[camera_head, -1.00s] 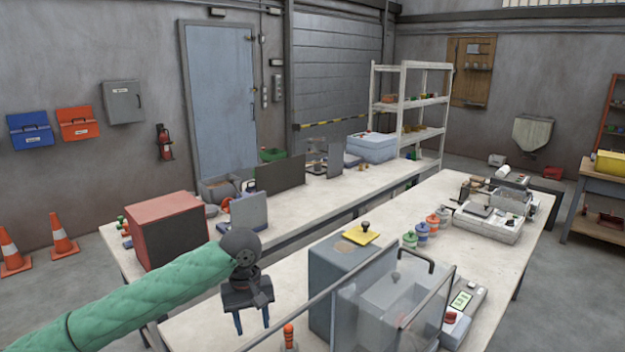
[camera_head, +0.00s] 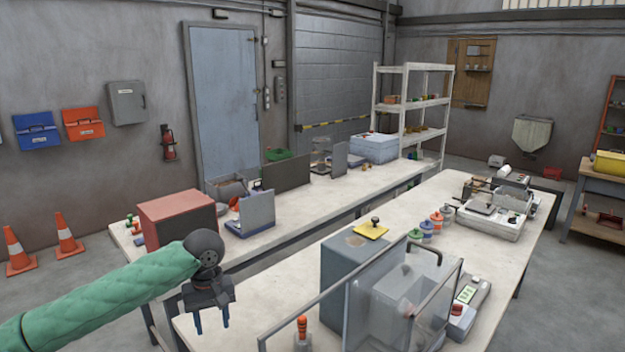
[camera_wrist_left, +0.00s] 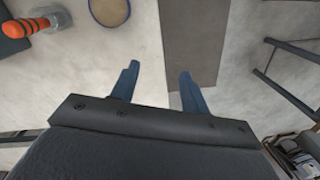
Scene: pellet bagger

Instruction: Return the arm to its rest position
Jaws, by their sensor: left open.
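My left arm, in a green quilted sleeve, comes in from the left in the head view. Its left gripper (camera_head: 212,322) hangs fingers down over the left end of the near table (camera_head: 262,290). In the left wrist view its two blue fingers (camera_wrist_left: 160,88) are apart with nothing between them. The pale tabletop and a dark grey panel show beyond the fingertips. My right gripper is in neither view.
An orange-handled tool (camera_head: 302,328) stands on the near table, right of the gripper. Behind it are a grey box (camera_head: 340,265) and a clear-panelled machine (camera_head: 405,295). A red box (camera_head: 176,220) stands on the far table. Cones (camera_head: 66,235) stand at left.

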